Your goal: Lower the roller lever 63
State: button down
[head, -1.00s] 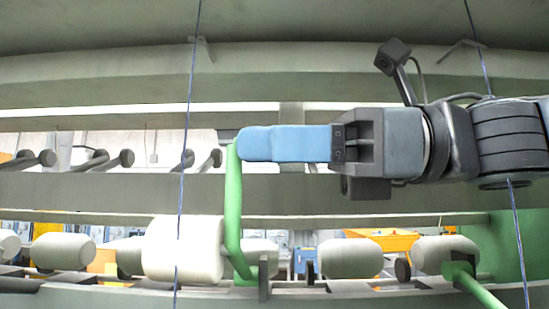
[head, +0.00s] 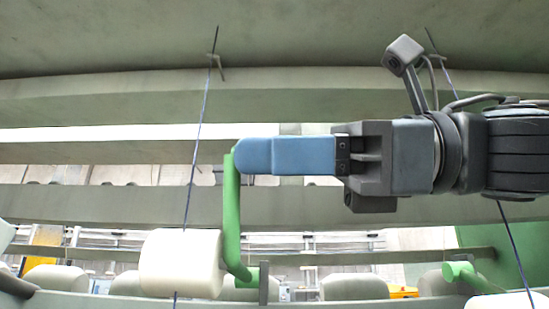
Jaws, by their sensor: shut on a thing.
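The green roller lever (head: 231,215) stands raised, running up from a green pivot low in the head view to the tips of my gripper. My gripper (head: 252,156) comes in from the right with its blue fingers level, and it is shut on the lever's top end. The fingers hide that end. A white roller (head: 182,263) sits just left of the lever's lower part. Any number on the lever is not visible.
A second green lever (head: 463,272) lies low at the right, pointing toward me. Dark thread lines (head: 201,120) run past on the left and right. Grey-green frame beams (head: 110,208) cross behind my gripper. More pale rollers (head: 353,287) line the bottom.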

jog(key=c, duration=1.1)
grip_release()
jog(key=shift+d, duration=0.1)
jog(key=d+b, duration=0.1)
jog(key=d, duration=0.6)
jog(key=shift+d, duration=0.3)
jog(key=shift+s, duration=0.2)
